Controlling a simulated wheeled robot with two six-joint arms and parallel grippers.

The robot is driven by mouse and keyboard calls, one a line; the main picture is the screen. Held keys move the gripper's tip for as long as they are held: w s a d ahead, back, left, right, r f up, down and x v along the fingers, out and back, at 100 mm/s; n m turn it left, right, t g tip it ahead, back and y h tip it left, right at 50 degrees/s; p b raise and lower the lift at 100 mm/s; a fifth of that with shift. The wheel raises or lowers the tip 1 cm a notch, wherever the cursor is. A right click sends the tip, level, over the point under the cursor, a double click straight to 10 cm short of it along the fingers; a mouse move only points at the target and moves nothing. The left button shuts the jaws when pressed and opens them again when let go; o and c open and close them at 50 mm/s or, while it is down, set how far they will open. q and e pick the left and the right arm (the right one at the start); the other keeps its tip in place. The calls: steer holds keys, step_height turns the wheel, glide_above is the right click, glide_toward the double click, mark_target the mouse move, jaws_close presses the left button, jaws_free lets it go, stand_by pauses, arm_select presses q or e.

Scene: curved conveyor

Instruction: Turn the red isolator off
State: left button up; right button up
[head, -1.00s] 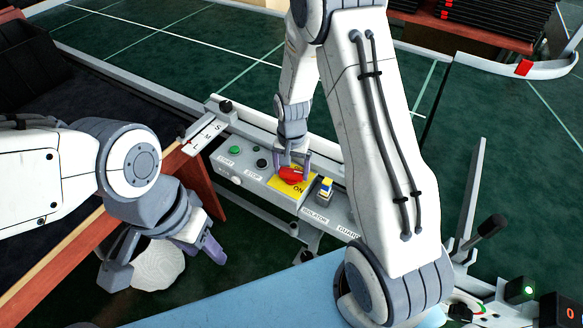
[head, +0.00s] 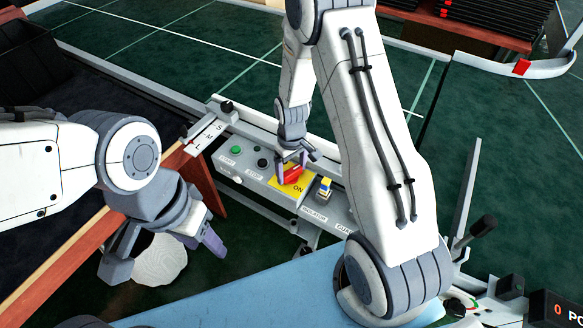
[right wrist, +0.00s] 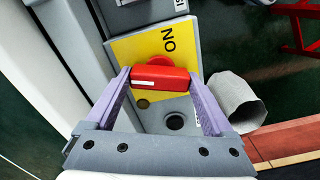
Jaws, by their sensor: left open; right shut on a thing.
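The red isolator (head: 291,174) is a red handle on a yellow plate (head: 297,190) marked "ON", set on the grey control panel. In the right wrist view the red handle (right wrist: 160,78) lies crosswise between the two fingers, with the yellow plate (right wrist: 135,52) behind it. My right gripper (head: 292,167) is shut on the handle; in the wrist view its purple fingers (right wrist: 160,84) touch both ends. My left gripper (head: 165,258) is open and empty at the left, away from the panel, above a whitish round object.
A whitish cylinder (right wrist: 238,100) stands near. A lever (head: 480,230) rises at the right.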

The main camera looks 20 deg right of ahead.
mark_target(291, 170)
steer(key=shift+w+n+p, duration=0.1)
steer(key=shift+n+p, duration=0.2)
steer(key=shift+n, duration=1.6)
steer(key=o, duration=1.1)
step_height(291, 170, up, 11)
steer(key=shift+a+f, duration=0.1)
steer(key=shift+f, duration=0.1)
